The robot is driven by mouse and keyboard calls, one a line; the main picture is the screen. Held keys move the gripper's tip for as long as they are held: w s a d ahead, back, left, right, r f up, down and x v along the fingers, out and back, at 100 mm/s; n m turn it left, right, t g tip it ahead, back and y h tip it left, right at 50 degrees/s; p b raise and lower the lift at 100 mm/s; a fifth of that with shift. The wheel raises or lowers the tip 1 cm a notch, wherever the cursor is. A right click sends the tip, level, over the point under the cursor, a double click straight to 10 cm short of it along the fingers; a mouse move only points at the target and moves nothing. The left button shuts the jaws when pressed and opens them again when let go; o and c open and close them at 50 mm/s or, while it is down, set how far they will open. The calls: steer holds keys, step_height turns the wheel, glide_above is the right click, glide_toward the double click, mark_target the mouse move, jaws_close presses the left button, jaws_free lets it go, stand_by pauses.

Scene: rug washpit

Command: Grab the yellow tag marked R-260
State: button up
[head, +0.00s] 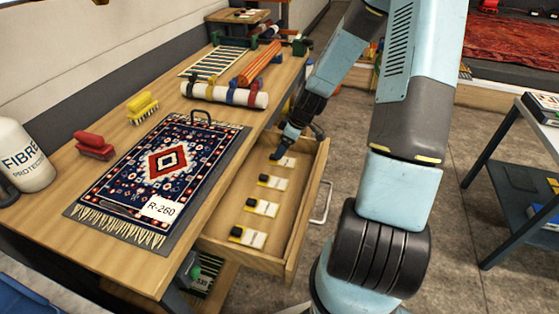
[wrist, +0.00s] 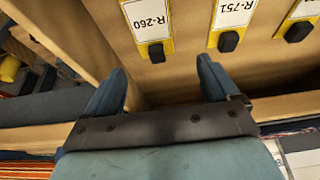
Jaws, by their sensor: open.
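The yellow-edged tag marked R-260 (wrist: 148,20) lies in the open drawer, its print upside down in the wrist view. Its black clip (wrist: 157,52) points toward my gripper (wrist: 163,78). My gripper is open and empty, with the clip ahead of and between its two blue fingers. In the head view my gripper (head: 283,150) is at the far end of the drawer, by the farthest tag (head: 287,162), which it partly hides. Print on the drawer tags is too small to read there.
A tag marked R-751 (wrist: 232,12) and another tag (wrist: 300,15) lie beside it. The drawer (head: 295,225) has raised wooden walls close around my gripper. On the bench, a patterned rug (head: 165,165) bears a white R-260 label. Rolled rugs (head: 225,95) lie behind.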

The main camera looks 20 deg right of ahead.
mark_target(283, 160)
steer(key=shift+d+x, duration=0.15)
steer(key=shift+x, duration=1.35)
steer(key=shift+d+x, duration=0.1)
steer(key=shift+x, duration=1.4)
steer(key=shift+w, duration=0.2)
steer(key=c, duration=1.1)
